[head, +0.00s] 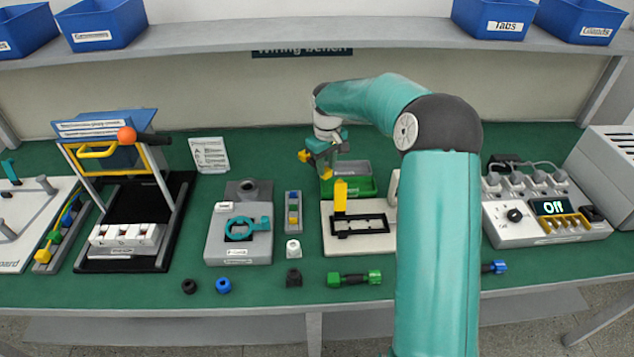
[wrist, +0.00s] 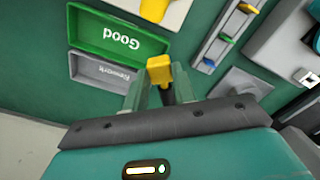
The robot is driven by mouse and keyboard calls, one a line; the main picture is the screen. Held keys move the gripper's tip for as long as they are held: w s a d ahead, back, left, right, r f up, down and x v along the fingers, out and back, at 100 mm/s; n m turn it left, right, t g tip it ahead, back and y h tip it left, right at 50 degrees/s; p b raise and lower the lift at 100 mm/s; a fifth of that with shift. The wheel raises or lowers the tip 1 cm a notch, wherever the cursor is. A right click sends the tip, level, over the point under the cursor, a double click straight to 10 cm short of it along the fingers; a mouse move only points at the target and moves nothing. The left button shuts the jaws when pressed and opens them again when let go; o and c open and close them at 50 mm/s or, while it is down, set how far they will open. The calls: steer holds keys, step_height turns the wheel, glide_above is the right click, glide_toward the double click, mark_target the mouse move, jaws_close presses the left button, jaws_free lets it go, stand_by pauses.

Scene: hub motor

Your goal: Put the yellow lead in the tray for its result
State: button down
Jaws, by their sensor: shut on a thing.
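My gripper (wrist: 155,95) is shut on the yellow lead (wrist: 160,70). The lead's yellow block shows beyond the fingertips with a dark part behind it; the rest is hidden by the jaws. In the head view my gripper (head: 322,160) holds it above the bench, by the left side of the trays, with yellow parts showing (head: 305,157). The green tray (wrist: 88,48) reads "Good". The grey tray (wrist: 80,72) beside it reads "Rework" and lies behind the green one in the head view (head: 369,168). Both look empty where visible.
A pale fixture with an upright yellow handle (head: 340,197) stands in front of the trays. A tester (head: 550,228) at right displays "Off". A slotted strip (head: 293,212) and a grey block (head: 220,245) stand left. A green-ended lead (head: 355,279) lies near the front edge.

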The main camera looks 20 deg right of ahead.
steer(key=w+d+r+n, duration=0.4)
steer(key=d+n, duration=0.2)
steer(key=d, duration=0.1)
steer(key=w+d+r+n, duration=0.3)
steer(key=d+r+n, duration=0.2)
steer(key=d, duration=0.2)
steer(key=shift+f, duration=6.6)
steer(key=shift+f, duration=1.75)
steer(key=c, duration=1.1)
jaws_free()
steer(key=shift+o, duration=0.2)
steer(key=shift+r, duration=0.1)
step_height(320, 180, up, 14)
steer(key=shift+f, duration=0.2)
